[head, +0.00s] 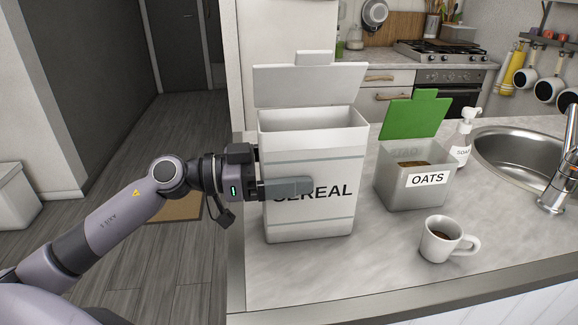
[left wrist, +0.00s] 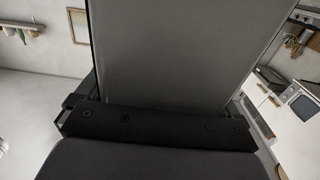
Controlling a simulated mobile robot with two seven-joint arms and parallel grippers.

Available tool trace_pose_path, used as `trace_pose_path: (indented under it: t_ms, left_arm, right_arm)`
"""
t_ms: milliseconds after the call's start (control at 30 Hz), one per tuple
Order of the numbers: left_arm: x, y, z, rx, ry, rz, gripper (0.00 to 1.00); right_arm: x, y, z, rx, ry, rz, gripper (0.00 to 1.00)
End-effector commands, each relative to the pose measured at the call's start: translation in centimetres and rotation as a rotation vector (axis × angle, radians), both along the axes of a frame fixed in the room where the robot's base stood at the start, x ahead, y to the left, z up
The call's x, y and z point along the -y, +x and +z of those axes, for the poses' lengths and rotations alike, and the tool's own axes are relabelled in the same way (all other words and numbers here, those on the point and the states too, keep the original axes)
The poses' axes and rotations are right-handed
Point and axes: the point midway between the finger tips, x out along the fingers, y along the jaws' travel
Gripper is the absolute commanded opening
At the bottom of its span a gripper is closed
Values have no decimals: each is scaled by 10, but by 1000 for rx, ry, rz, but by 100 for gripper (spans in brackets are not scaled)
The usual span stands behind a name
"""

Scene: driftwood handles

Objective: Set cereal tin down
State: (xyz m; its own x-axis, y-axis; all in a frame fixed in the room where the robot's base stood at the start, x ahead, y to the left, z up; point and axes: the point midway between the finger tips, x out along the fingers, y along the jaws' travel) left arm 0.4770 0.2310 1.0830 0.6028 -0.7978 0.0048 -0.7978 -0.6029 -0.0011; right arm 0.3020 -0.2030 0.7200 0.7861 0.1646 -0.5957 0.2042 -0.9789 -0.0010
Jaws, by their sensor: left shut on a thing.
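The cereal tin (head: 310,222) is a tall white box marked CEREAL, upright at the left end of the grey counter, with its flat lid (head: 308,85) swung open at the back. My left gripper (head: 287,187) is shut on the tin from the left, with one finger across the front over the start of the label. In the left wrist view the tin's side (left wrist: 180,55) fills the middle, close against the gripper (left wrist: 155,125). The tin's base looks at or very near the counter; I cannot tell whether it touches. My right gripper is not in view.
A clear oats box (head: 415,195) with a raised green lid (head: 416,112) stands right of the tin. A mug (head: 440,240) of dark drink is near the front edge. A soap bottle (head: 462,140) and sink (head: 520,150) are farther right. Counter (head: 365,265) between tin and mug is clear.

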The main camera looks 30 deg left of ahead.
Motion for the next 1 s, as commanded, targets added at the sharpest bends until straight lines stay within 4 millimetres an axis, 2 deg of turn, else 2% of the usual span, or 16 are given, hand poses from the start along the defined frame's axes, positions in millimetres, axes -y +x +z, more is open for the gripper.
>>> trace_pose_path:
  t_ms: [367, 1000]
  left_arm:
    - [0, 0, 2, 0, 0, 0, 100]
    - [-63, -47, -2, -6, -1, 2, 100]
  right_arm:
    - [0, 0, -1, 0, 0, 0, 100]
    - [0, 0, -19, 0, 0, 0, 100]
